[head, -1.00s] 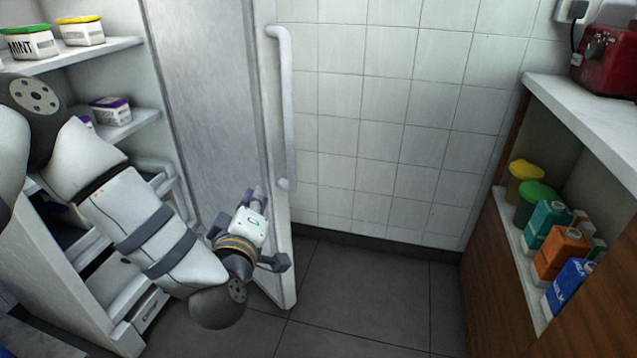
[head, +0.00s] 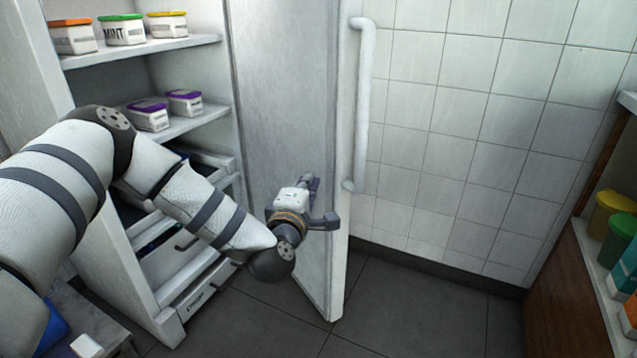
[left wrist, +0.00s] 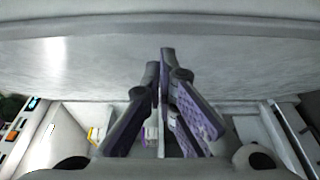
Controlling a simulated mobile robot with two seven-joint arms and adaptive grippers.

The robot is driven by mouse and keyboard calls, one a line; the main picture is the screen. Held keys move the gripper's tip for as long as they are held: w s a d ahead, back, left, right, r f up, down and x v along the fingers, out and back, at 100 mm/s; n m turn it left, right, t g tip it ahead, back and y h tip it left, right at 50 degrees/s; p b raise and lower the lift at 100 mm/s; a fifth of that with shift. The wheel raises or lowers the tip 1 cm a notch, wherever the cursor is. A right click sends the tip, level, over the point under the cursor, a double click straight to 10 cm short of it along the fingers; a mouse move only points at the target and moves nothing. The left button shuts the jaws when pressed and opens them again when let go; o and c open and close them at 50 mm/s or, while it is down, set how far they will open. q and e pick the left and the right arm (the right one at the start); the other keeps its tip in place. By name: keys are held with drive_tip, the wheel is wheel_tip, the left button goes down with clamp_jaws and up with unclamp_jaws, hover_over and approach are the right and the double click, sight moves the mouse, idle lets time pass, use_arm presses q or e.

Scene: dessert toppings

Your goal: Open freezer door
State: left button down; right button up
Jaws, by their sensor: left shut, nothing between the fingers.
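The freezer door (head: 285,100) stands wide open in the head view, swung out to the right of the white freezer (head: 60,95). Its long handle (head: 363,105) is on the door's outer face near the free edge. My left gripper (head: 311,184) is shut and empty, low on the inner side of the door, and the handle is on the opposite side. In the left wrist view the left gripper's fingers (left wrist: 163,75) point at a pale surface. I cannot tell whether they touch it. My right gripper is not in view.
Tubs with coloured lids (head: 122,30) stand on the upper freezer shelf, and purple-lidded tubs (head: 150,115) on the one below. Drawers (head: 180,265) fill the lower part. A wooden cabinet (head: 560,305) with cartons is at the right. The dark floor (head: 420,310) between is clear.

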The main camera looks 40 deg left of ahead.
use_arm(q)
drive_tip(key=shift+w+d, duration=0.2)
drive_tip(key=shift+w, duration=0.4)
drive_tip(key=shift+w+d, duration=0.2)
drive_tip(key=shift+w, duration=0.35)
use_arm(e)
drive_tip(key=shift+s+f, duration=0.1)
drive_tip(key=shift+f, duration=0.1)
